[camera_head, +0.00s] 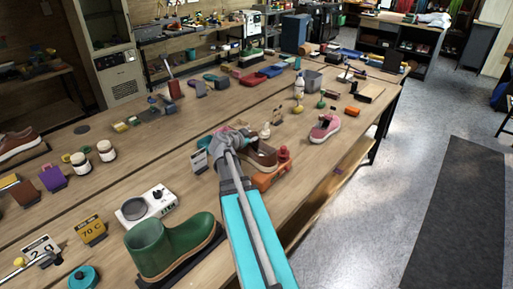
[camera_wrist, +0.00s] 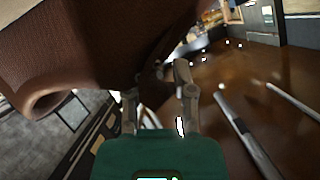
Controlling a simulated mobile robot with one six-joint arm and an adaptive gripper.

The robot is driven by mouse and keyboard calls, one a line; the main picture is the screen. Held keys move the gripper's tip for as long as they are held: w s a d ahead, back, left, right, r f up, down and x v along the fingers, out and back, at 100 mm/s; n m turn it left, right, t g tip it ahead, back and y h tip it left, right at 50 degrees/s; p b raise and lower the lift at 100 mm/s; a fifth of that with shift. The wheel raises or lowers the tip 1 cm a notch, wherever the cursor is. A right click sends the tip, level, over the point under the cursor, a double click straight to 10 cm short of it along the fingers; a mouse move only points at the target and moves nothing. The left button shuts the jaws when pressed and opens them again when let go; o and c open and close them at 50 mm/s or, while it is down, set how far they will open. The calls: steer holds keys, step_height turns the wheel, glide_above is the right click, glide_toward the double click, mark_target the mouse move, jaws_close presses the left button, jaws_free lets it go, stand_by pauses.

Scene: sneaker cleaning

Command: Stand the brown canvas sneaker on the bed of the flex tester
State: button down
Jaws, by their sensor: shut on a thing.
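The brown sneaker (camera_head: 262,154) shows in the head view just right of my gripper (camera_head: 232,140), partly hidden behind my arm. In the wrist view its brown surface (camera_wrist: 95,45) fills the upper left, close against the fingers. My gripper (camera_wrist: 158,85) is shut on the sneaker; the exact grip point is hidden. An orange device with a red knob (camera_head: 272,178), perhaps the flex tester, stands at the sneaker's near side. I cannot tell whether the sneaker touches its bed or hangs above it.
A green boot (camera_head: 170,246) stands at the near left beside a white device with a round plate (camera_head: 147,205). A pink sneaker (camera_head: 325,126) lies to the right near the table edge. Bottles (camera_head: 299,87) and small items stand farther back. Bare wood (camera_head: 120,180) shows at the left.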

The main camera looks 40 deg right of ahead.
steer(key=shift+w+r, duration=0.1)
steer(key=shift+w, duration=0.25)
steer(key=shift+w+d+f, duration=0.15)
steer(key=shift+w+f, duration=0.1)
steer(key=shift+w, duration=0.15)
steer(key=w+d+f+b, duration=0.1)
steer(key=w, duration=0.1)
steer(key=w+d+f+b, duration=0.1)
steer(key=w, duration=0.1)
steer(key=w+d+f+b, duration=0.1)
steer(key=w+d+b, duration=0.1)
steer(key=w, duration=0.1)
steer(key=shift+f, duration=0.35)
steer(key=w+d+f+b, duration=0.2)
steer(key=w+f+b, duration=0.1)
steer(key=f+b, duration=0.2)
steer(key=shift+w, duration=0.4)
